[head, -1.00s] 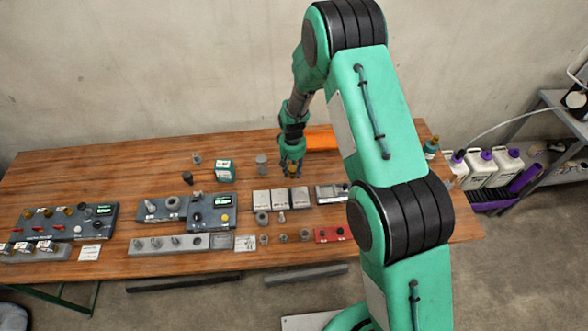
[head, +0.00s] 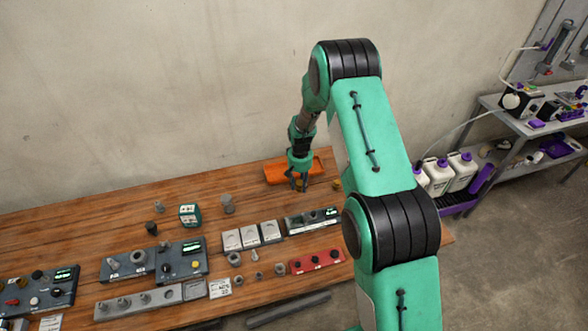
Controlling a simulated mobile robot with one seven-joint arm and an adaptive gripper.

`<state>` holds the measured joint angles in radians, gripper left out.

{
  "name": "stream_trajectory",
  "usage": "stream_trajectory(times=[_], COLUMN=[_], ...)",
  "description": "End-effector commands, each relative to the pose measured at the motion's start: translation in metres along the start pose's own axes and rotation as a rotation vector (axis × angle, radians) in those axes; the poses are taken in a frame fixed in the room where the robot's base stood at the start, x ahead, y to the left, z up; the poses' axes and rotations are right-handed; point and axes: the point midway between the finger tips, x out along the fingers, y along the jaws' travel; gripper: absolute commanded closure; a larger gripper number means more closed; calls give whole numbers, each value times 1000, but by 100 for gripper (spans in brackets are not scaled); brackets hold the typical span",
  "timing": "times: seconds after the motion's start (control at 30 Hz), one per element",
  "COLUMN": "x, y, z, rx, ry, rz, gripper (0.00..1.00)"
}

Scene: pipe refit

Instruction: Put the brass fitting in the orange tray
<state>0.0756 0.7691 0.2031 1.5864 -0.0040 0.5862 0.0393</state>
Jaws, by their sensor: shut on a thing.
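The orange tray (head: 279,170) lies at the back edge of the bench in the head view. My gripper (head: 299,187) is in front of and over the tray's near side, pointing down. It is shut on the brass fitting, which is too small and covered by the fingers to make out clearly. I cannot tell how high the fingertips are above the tray. My gripper and wrist hide part of the tray.
A small brass-coloured thing (head: 336,186) shows right of the tray, beside my arm. A grey device with a display (head: 312,220), white blocks (head: 251,236) and a green box (head: 189,215) stand in front and left. My arm hides the bench's right part.

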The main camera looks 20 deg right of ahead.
Motion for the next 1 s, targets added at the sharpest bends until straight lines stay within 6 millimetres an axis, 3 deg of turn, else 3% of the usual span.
stream_trajectory(times=[0.13, 0.63, 1.0], x=[-1, 1, 5], y=[8, 8, 7], z=[-3, -10, -57], rx=[15, 15, 15], ry=[1, 0, 1], rz=[0, 0, 0], gripper=[96, 96, 96])
